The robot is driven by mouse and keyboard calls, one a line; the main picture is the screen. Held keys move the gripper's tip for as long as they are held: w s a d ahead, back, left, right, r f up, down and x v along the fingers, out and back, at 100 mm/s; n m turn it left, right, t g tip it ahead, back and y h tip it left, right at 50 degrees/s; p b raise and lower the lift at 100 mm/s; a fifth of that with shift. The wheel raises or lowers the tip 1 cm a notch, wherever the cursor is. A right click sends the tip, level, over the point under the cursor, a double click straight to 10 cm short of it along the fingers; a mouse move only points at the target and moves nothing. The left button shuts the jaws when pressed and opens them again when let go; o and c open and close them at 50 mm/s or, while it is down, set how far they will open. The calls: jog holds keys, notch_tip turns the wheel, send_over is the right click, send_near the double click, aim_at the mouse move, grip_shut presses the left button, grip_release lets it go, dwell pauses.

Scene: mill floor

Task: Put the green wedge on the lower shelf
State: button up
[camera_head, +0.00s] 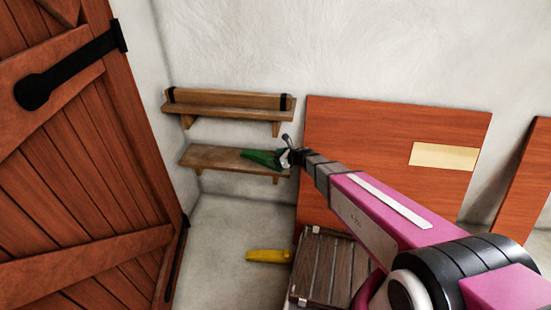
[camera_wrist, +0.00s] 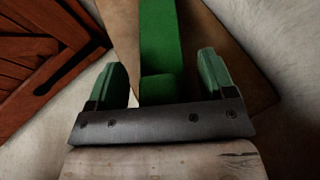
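The green wedge (camera_head: 262,158) is at the right part of the lower shelf (camera_head: 212,157) in the head view. It appears to rest on the board, though contact is hard to see. In the wrist view the wedge (camera_wrist: 158,40) runs lengthwise between the two fingers of my gripper (camera_wrist: 160,62). The fingers are apart, with a visible gap on each side of the wedge, so my gripper is open. In the head view my gripper (camera_head: 286,158) is at the shelf's right end, beside the wedge, and partly hides that end.
The upper shelf (camera_head: 228,109) is empty and close above. A plank door (camera_head: 80,170) stands at the left. A reddish panel (camera_head: 390,130) leans on the wall at the right. A slatted crate (camera_head: 328,268) and a yellow object (camera_head: 268,256) are on the floor below.

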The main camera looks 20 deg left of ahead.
jog(key=shift+r, duration=0.2)
jog(key=v, duration=1.2)
